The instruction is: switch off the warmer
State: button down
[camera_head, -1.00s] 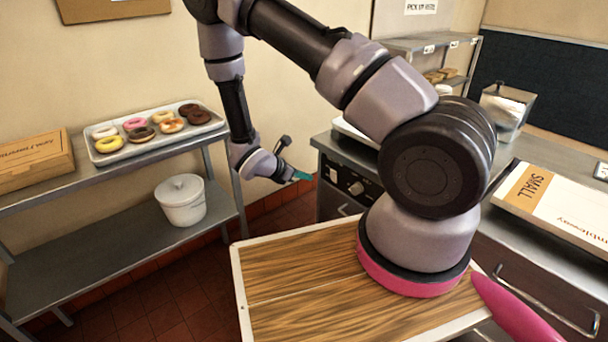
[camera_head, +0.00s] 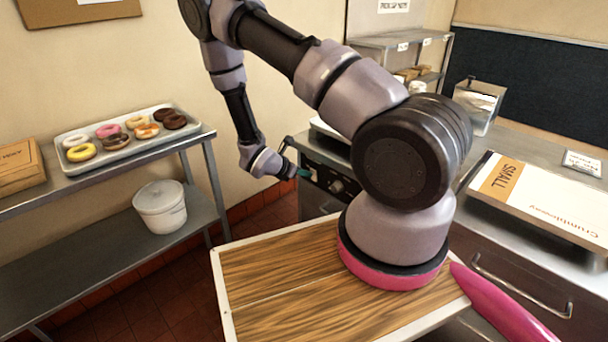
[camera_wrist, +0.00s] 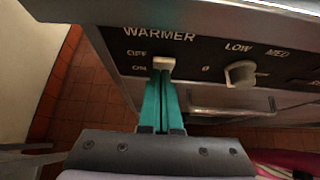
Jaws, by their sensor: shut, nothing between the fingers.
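The warmer's black panel (camera_wrist: 200,58) fills the top of the wrist view, with "WARMER" printed above a small pale switch (camera_wrist: 164,62). OFF is printed at the upper left of the switch and ON at the lower left. I cannot tell for sure which way the switch is set. My gripper (camera_wrist: 163,78) has teal fingers pressed together and empty. Their tips are right at the lower edge of the switch; I cannot tell whether they touch it. In the head view my gripper (camera_head: 300,172) is at the left end of the warmer front (camera_head: 322,174).
A pale knob (camera_wrist: 240,73) with LOW and MED marks sits right of the switch. A metal handle (camera_wrist: 232,107) juts out below it. A steel shelf (camera_head: 110,160) with a donut tray and a white bucket (camera_head: 160,210) stands left, with open floor between.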

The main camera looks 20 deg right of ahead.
jog(key=shift+w+d+r+y, duration=0.2)
jog(key=shift+d+y, duration=0.15)
jog(key=shift+y, duration=0.15)
jog(key=shift+r, duration=0.8)
jog(key=v, duration=1.3)
